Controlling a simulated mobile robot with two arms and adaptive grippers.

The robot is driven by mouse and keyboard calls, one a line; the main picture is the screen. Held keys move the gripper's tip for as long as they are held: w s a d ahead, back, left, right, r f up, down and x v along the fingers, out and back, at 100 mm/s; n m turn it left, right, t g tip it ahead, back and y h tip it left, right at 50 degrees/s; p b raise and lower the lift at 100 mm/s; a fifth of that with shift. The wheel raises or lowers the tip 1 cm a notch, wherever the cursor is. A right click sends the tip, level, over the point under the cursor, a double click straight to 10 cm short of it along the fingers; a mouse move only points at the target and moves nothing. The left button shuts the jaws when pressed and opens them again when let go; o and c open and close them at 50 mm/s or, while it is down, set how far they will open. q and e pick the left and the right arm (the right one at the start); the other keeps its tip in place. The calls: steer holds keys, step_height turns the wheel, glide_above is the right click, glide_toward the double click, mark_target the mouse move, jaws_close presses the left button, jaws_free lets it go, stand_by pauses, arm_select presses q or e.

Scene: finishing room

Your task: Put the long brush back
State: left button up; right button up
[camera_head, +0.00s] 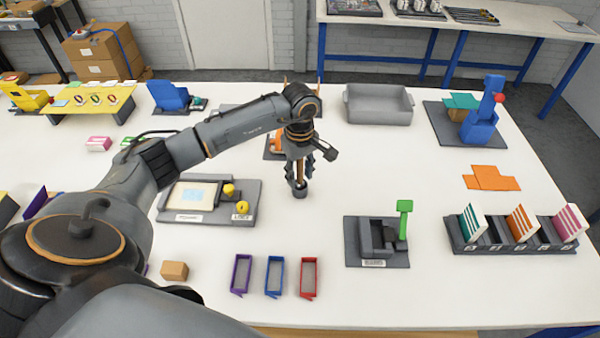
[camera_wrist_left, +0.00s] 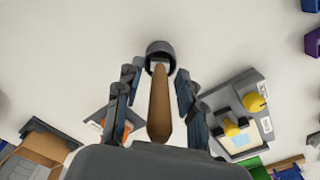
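The long brush shows as a brown wooden handle (camera_wrist_left: 159,105) standing up from a small dark round cup (camera_head: 300,191) on the white table. The cup also shows in the left wrist view (camera_wrist_left: 160,48). The handle's lower end is at the cup; the bristles cannot be made out. My left gripper (camera_head: 300,174) points down just above the cup. Its fingers (camera_wrist_left: 157,78) stand on either side of the handle, with gaps showing between them and the wood. My right gripper is not in view.
A grey tray with yellow knobs (camera_head: 243,186) lies left of the cup. A grey block fixture with a green lever (camera_head: 404,218) stands right. Purple, blue and red frames (camera_head: 309,277) lie in front. A grey bin (camera_head: 378,104) stands behind.

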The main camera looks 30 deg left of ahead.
arm_select(q)
steer(key=shift+r, duration=0.35)
step_height(320, 180, up, 11)
steer(key=b, duration=0.3)
steer(key=shift+f+b, duration=0.2)
steer(key=shift+b, duration=0.15)
steer(key=shift+r, duration=0.55)
